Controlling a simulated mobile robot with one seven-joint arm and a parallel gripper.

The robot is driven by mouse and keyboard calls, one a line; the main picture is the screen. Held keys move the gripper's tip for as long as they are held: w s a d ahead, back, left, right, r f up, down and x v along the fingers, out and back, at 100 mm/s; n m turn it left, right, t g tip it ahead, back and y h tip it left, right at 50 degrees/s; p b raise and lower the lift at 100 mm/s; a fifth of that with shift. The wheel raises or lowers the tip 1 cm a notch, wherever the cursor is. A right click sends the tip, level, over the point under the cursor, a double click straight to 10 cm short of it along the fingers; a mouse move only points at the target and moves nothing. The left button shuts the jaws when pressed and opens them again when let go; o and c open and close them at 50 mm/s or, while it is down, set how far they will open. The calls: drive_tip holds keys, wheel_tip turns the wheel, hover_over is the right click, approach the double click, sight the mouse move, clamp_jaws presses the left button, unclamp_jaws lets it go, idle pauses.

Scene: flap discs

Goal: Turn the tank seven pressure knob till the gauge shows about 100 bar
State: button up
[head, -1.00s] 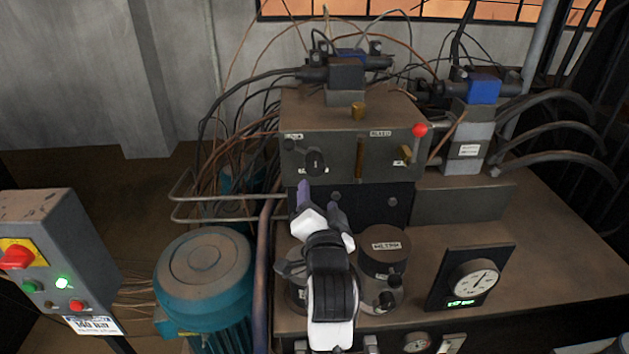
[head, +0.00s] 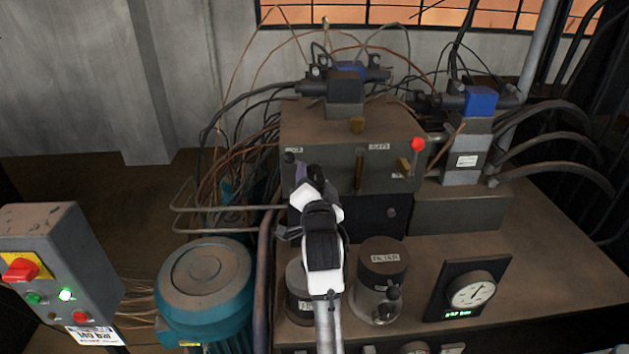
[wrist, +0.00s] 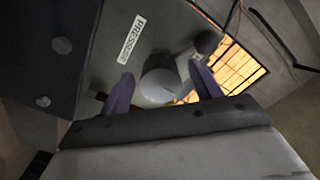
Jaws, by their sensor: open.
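The pressure knob (wrist: 160,88) is a grey rounded knob on the front of the dark manifold block (head: 345,140). In the wrist view it sits between the two purple fingers of my gripper (wrist: 163,82), under a label that begins "PRESS". My gripper (head: 311,180) is open around the knob, with a gap showing at the fingers; contact cannot be told. In the head view my gripper hides most of the knob. The round white gauge (head: 473,290) is on a black panel at the right, with a green digital readout (head: 459,314) too small to read surely.
Another dark knob (wrist: 207,41) is close beside the right finger. A brass lever (head: 359,170) and a red-tipped lever (head: 417,145) stand on the block to the right. The filter canister (head: 384,262) stands below. A control box (head: 50,275) and teal motor (head: 205,285) are left.

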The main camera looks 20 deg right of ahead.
drive_tip(key=c, duration=1)
drive_tip(key=shift+o, duration=0.2)
drive_tip(key=shift+n, duration=0.3)
drive_tip(key=n+b, duration=0.1)
drive_tip(key=n, duration=0.1)
drive_tip(key=shift+f+n+b, duration=0.1)
drive_tip(key=shift+n+b, duration=0.2)
drive_tip(key=shift+b, duration=0.1)
drive_tip(key=n+b, duration=0.2)
drive_tip(key=n, duration=0.2)
drive_tip(key=shift+n, duration=0.3)
drive_tip(key=n+b, duration=0.1)
drive_tip(key=n, duration=0.2)
drive_tip(key=shift+d+b, duration=0.1)
drive_tip(key=shift+b, duration=0.2)
drive_tip(key=shift+n+b, duration=0.6)
drive_tip(key=shift+n, duration=1.3)
